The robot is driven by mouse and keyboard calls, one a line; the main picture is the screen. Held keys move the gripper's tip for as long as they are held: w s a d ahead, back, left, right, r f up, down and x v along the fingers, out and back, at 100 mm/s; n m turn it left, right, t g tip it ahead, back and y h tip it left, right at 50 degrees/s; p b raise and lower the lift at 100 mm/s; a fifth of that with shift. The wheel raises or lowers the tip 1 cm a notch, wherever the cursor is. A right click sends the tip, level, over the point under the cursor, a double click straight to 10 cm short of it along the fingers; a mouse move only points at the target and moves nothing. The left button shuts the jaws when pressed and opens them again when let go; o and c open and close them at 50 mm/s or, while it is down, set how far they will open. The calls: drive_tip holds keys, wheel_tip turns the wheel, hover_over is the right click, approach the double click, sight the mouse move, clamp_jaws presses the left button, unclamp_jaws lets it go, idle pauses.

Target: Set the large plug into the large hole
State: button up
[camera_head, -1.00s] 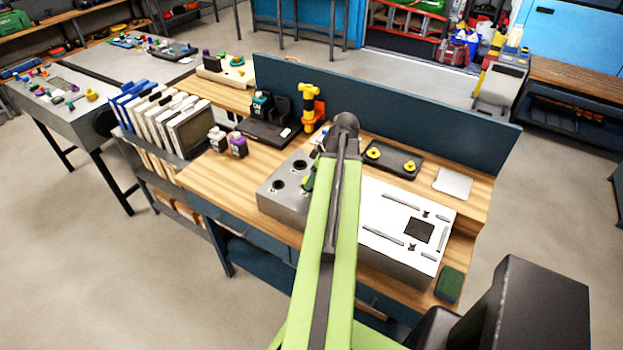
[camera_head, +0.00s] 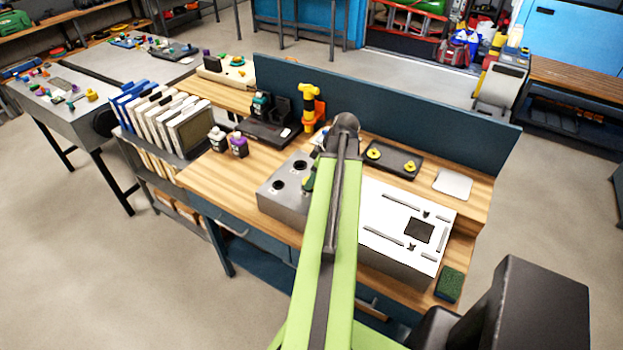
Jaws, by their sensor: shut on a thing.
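A grey metal block (camera_head: 283,207) stands on the wooden bench, left of my arm. Dark round holes show in its top: one toward the back (camera_head: 299,165) and one nearer the left front (camera_head: 279,185). I cannot tell which is the large hole, and my arm may cover others. My green arm rises from the bottom of the view to its dark elbow and hides what lies behind. A small green and dark piece shows at the arm's left edge, over the block; I cannot tell what it is. My gripper and the large plug cannot be made out.
A white-topped box (camera_head: 392,214) with slots stands right of my arm. Behind it lies a dark tray (camera_head: 391,160) with two yellow round pieces. A yellow and orange tool (camera_head: 309,108) stands at the back, before the blue back panel (camera_head: 400,113). Small bottles (camera_head: 238,147) stand left.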

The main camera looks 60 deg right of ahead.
drive_tip(key=shift+f+b, duration=0.45)
drive_tip(key=o, duration=1)
drive_tip(key=p+v, duration=1)
drive_tip(key=v, duration=0.1)
drive_tip(key=shift+d, duration=0.1)
